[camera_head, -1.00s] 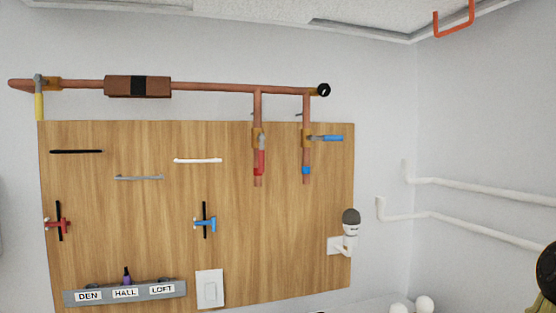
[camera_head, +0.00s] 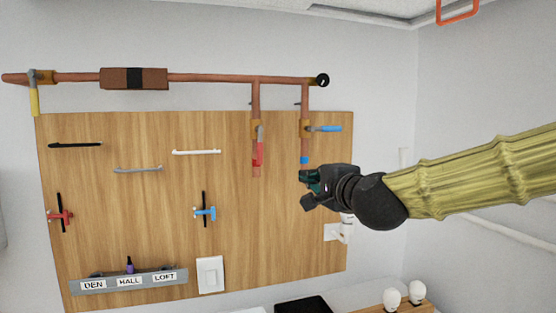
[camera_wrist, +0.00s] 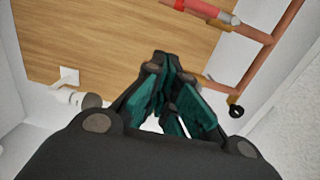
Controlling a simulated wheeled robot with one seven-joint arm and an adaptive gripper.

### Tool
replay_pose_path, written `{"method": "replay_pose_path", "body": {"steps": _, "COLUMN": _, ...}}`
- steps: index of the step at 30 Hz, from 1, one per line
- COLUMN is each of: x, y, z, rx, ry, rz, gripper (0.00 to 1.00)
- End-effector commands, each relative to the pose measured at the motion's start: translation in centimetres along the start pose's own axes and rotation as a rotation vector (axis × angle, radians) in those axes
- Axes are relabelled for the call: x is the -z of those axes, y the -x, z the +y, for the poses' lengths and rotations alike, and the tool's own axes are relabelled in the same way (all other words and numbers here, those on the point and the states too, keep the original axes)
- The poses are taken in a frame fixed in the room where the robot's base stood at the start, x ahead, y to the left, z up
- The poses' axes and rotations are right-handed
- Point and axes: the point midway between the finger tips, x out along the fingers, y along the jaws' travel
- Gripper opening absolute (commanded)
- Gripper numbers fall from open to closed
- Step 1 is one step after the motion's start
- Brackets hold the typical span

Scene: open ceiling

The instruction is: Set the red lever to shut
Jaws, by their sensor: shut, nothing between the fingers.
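The red lever (camera_head: 258,148) hangs straight down, in line with its vertical copper pipe, below the main pipe on the wooden board. Part of it also shows at the top of the wrist view (camera_wrist: 196,9). My gripper (camera_head: 309,189) is shut and empty. It is to the right of and lower than the red lever, apart from it, in front of the lower end of the blue-lever pipe. The wrist view shows its green-padded fingers together (camera_wrist: 172,72).
The blue lever (camera_head: 326,128) points right, across its pipe, close above my gripper. A yellow lever (camera_head: 34,102) hangs at far left. Hooks, labelled panel (camera_head: 130,282) and switch (camera_head: 210,275) sit on the board. A microphone-like fixture (camera_wrist: 82,99) is near my gripper.

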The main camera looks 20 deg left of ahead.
Motion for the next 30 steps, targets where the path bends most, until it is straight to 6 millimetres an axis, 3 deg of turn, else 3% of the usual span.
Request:
{"method": "replay_pose_path", "body": {"steps": 1, "x": -0.3, "y": 0.3, "z": -1.6, "rx": 0.019, "ry": -0.010, "rz": -0.003, "gripper": 0.00}}
{"method": "replay_pose_path", "body": {"steps": 3, "x": -0.6, "y": 0.5, "z": -3.0, "rx": 0.036, "ry": -0.019, "rz": -0.006, "gripper": 0.00}}
{"method": "replay_pose_path", "body": {"steps": 6, "x": -0.7, "y": 0.3, "z": -3.7, "rx": 0.044, "ry": -0.024, "rz": -0.007, "gripper": 0.00}}
{"method": "replay_pose_path", "body": {"steps": 11, "x": -0.7, "y": -1.4, "z": -3.8, "rx": 0.042, "ry": -0.025, "rz": -0.007, "gripper": 0.00}}
{"method": "replay_pose_path", "body": {"steps": 26, "x": -0.9, "y": -9.7, "z": -4.2, "rx": 0.041, "ry": -0.024, "rz": -0.008, "gripper": 0.00}}
{"method": "replay_pose_path", "body": {"steps": 30, "x": -3.0, "y": -9.9, "z": -4.3, "rx": 0.041, "ry": -0.022, "rz": -0.011, "gripper": 0.00}}
